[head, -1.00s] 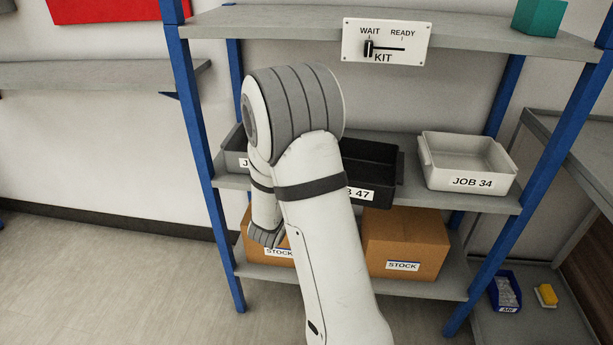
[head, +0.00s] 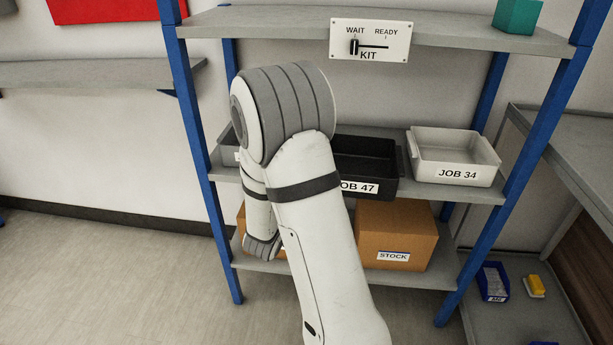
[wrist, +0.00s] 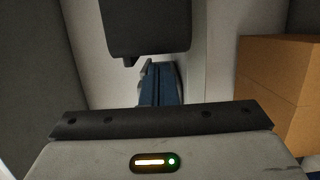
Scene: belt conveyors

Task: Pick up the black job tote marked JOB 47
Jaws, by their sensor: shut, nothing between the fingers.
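The black job tote marked JOB 47 (head: 372,187) sits on the middle shelf of the rack in the head view. My raised arm covers its left part and the start of its label. My gripper is hidden behind my arm in the head view. In the wrist view my gripper (wrist: 160,74) has its narrow blue fingers together, with nothing between them. A dark block (wrist: 145,27) fills the top middle of the wrist view beyond the fingers; I cannot tell whether it is the tote.
A pale tote marked JOB 34 (head: 455,158) stands right of the black tote. Another grey tote (head: 229,150) is partly hidden at left. Cardboard stock boxes (head: 397,231) fill the lower shelf. Blue posts (head: 197,150) frame the rack. A WAIT/READY slider sign (head: 370,40) hangs above.

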